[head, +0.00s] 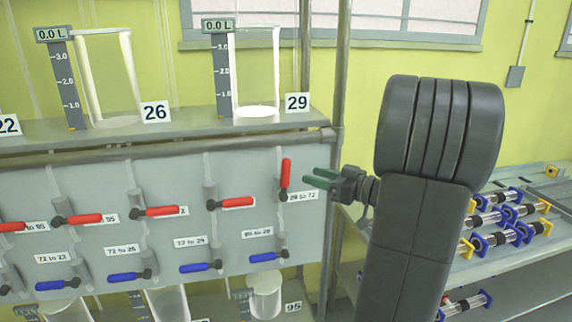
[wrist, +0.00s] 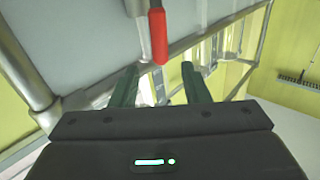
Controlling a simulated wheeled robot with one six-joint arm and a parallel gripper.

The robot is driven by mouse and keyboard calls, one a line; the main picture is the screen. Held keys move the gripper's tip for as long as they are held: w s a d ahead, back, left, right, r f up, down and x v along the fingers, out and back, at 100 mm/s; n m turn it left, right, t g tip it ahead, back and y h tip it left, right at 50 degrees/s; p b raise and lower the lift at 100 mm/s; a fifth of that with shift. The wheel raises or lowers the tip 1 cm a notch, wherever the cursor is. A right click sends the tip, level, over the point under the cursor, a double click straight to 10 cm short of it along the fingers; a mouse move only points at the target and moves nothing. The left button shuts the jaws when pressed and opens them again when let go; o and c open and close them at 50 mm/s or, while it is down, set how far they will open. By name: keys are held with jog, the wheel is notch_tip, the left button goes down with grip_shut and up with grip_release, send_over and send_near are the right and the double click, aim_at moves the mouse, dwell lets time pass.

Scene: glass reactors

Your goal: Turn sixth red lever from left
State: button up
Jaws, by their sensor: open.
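A row of red levers crosses the grey panel in the head view. The rightmost red lever (head: 286,174) stands upright, above a label reading about "29 to 72". The red levers left of it, such as the nearest one (head: 237,202), lie level. The row's left end is cut off, so I cannot count from the left. My gripper (head: 318,179) has green fingers and is just right of the upright lever, apart from it. In the wrist view the red lever (wrist: 158,38) points between the open fingers of my gripper (wrist: 160,82), its tip near their ends.
Blue levers (head: 201,267) line the panel below the red ones. Glass vessels (head: 257,75) stand on the shelf above. A metal post (head: 338,100) rises close behind my gripper. A bench (head: 500,255) with small cylindrical parts is at the right.

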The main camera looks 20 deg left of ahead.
aim_at(286, 168)
jog(key=a+p, duration=0.1)
jog(key=a, duration=0.2)
jog(key=w+a, duration=0.1)
jog(key=a, duration=0.2)
jog(key=a+p, duration=0.1)
jog(key=a, duration=0.2)
jog(key=shift+w+a+p, duration=0.25)
jog(key=shift+w+p, duration=0.1)
jog(key=shift+w, duration=0.05)
jog(key=shift+c, duration=0.2)
grip_shut()
